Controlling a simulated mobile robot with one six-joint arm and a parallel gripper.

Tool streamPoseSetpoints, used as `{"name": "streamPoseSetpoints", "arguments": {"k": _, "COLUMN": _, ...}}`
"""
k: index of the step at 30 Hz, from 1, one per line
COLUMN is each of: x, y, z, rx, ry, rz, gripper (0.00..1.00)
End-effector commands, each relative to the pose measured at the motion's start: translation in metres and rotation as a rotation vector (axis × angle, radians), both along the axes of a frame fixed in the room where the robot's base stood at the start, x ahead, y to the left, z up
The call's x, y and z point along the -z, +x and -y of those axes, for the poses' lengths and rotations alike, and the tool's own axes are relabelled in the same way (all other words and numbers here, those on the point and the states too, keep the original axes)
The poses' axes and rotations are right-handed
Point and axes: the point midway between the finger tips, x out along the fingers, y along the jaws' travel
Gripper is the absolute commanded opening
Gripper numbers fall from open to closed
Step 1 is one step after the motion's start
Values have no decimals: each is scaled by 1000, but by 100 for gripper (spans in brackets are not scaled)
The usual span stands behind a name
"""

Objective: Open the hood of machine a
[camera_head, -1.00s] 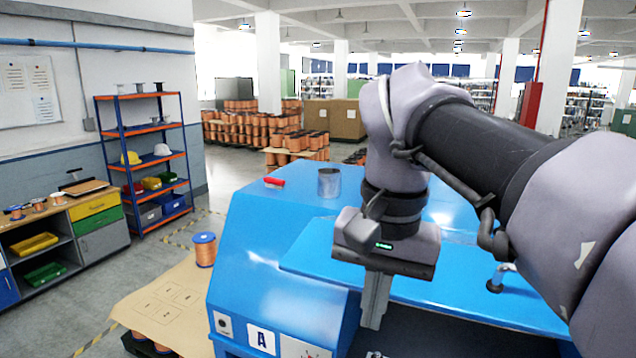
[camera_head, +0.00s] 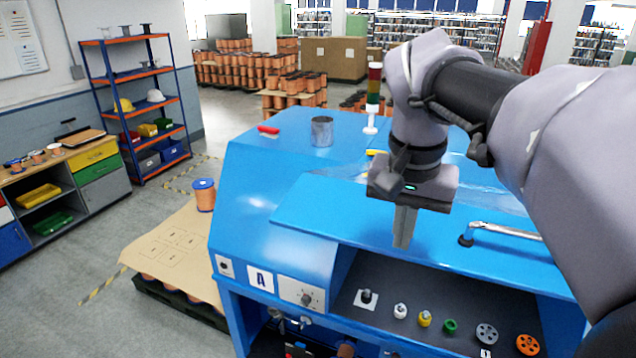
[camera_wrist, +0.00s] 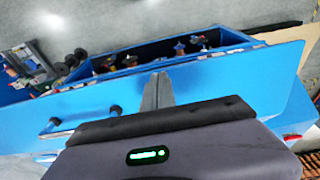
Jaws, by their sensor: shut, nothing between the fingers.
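Machine a (camera_head: 275,230) is the large blue cabinet with a white "A" label (camera_head: 260,278) on its front. Its hood (camera_head: 345,215) is a flat blue panel over the top, with a metal bar handle (camera_head: 506,230) on black mounts toward the right. My gripper (camera_head: 402,242) points down, fingers closed and empty, in front of the hood near its middle, left of the handle. The wrist view shows my closed fingers (camera_wrist: 158,88) over the blue panel, with the handle (camera_wrist: 75,128) to their left. I cannot tell whether the fingers touch the hood.
Below the hood, a recess holds a row of small knobs and pulleys (camera_head: 487,333). A spool (camera_head: 204,194) stands on a cardboard-covered pallet (camera_head: 165,245) at left.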

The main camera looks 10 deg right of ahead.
Motion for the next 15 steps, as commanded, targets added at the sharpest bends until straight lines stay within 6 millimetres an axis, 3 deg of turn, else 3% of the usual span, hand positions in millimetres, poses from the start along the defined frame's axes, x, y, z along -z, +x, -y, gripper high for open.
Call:
{"name": "streamPoseSetpoints", "arguments": {"k": 4, "x": 11, "y": 1, "z": 1, "rx": 1, "ry": 1, "rz": -1, "gripper": 0}}
{"name": "streamPoseSetpoints", "arguments": {"k": 15, "x": 14, "y": 2, "z": 1, "rx": 0, "ry": -1, "rz": 2, "gripper": 0}}
